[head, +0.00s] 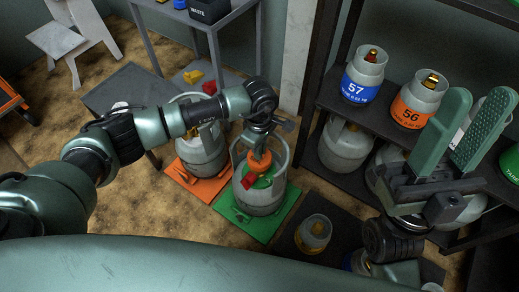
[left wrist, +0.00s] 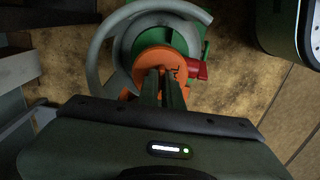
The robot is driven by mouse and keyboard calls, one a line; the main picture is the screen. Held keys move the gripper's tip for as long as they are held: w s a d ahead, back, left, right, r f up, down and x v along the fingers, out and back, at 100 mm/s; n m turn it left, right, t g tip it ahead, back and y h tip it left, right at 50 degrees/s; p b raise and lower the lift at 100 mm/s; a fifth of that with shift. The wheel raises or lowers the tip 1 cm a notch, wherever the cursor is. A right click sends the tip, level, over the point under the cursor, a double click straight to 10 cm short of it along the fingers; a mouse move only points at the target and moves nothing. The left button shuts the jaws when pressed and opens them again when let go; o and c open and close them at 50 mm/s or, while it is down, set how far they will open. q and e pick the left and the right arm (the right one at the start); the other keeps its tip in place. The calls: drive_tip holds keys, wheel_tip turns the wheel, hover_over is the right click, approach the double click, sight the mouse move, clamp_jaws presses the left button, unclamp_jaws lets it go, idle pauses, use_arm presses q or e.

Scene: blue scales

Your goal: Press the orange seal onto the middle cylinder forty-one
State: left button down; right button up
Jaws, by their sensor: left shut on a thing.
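A grey gas cylinder (head: 262,197) with an open ring collar stands on a green mat, between two other cylinders. No number is readable on it. My left gripper (head: 259,150) points down into its collar, shut on the orange seal (head: 261,166). The seal is over the valve area, with a red part (head: 248,181) beside it; I cannot tell whether it touches the valve. In the left wrist view the fingers (left wrist: 163,85) close on the orange seal (left wrist: 152,58), inside the grey collar (left wrist: 103,62). My right gripper (head: 467,130) is open and empty, fingers upward, at the right.
A cylinder (head: 203,152) on an orange mat (head: 198,184) stands to the left; a smaller one (head: 313,233) stands on a dark mat to the right. A shelf with cylinders, labelled 57 (head: 362,78) and 56 (head: 416,102), is behind my right gripper. A grey table (head: 186,22) stands behind.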

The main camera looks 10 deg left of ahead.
use_arm(q)
drive_tip(key=c, duration=1.5)
unclamp_jaws()
drive_tip(key=shift+f, duration=0.1)
